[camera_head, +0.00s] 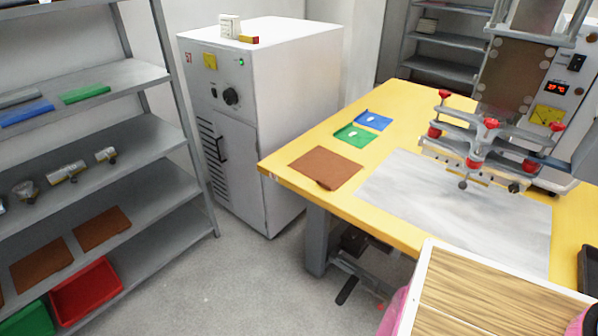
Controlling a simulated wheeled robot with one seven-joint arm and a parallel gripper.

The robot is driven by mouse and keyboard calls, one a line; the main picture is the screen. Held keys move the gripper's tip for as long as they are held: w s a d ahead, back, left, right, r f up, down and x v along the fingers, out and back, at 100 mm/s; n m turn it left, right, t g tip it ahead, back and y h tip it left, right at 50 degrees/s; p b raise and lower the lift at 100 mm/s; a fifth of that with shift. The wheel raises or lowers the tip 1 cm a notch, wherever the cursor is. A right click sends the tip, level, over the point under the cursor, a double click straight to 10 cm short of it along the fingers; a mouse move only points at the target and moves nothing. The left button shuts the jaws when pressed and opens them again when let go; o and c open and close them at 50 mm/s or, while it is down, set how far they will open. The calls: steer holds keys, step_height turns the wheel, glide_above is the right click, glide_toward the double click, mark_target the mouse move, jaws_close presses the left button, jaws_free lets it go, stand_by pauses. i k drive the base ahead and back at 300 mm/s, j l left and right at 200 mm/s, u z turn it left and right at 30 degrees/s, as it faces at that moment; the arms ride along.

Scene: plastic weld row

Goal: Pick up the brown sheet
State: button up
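A brown sheet (326,167) lies flat on the yellow table (400,112), near its left corner. Its front edge has a small darker bump or curled part. Two more brown sheets lie on a low shelf at the left, one nearer (42,265) and one farther (102,229). My gripper is not in view.
A green piece (355,136) and a blue piece (373,121) lie behind the sheet. A grey plate (400,190) and a welding machine (552,90) with red knobs are to its right. A wood-topped box (490,300) stands in front. Grey floor (240,290) is clear left of the table.

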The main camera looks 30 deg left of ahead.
mark_target(330, 170)
steer(key=u, duration=1.25)
